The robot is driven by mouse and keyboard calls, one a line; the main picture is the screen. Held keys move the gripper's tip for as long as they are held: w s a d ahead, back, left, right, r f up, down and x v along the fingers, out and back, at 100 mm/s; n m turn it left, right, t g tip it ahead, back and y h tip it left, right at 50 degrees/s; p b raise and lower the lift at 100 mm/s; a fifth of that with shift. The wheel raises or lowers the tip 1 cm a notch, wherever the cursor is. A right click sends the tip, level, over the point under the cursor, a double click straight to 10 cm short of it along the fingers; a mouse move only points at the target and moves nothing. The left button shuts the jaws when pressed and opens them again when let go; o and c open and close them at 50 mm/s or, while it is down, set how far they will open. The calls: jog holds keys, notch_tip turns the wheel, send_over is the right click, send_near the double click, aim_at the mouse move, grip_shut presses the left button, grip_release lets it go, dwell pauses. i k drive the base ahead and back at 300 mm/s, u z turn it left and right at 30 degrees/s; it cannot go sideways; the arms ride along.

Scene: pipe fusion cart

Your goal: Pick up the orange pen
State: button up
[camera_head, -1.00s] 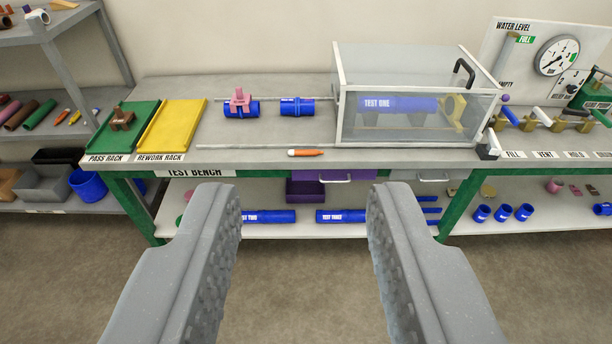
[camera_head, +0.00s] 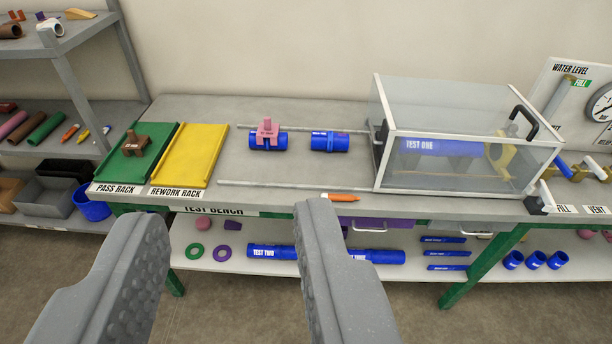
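The orange pen (camera_head: 342,197) lies near the front edge of the test bench (camera_head: 270,201), in front of the clear test box. It is orange with a pale tip at its left end. My gripper (camera_head: 240,220) is open and empty, with its two grey ribbed fingers spread apart. In the picture the right fingertip is just left of and below the pen. The pen is not between the fingers. A second orange pen-like item (camera_head: 71,132) lies on the left shelf.
Blue couplings (camera_head: 330,141), the yellow rack (camera_head: 190,155) and the green rack (camera_head: 113,170) are further left. A purple drawer (camera_head: 365,223) sits below the bench top.

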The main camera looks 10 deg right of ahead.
aim_at(335, 197)
jog(key=z, duration=0.2)
jog(key=i, duration=1.35)
jog(key=z, duration=0.65)
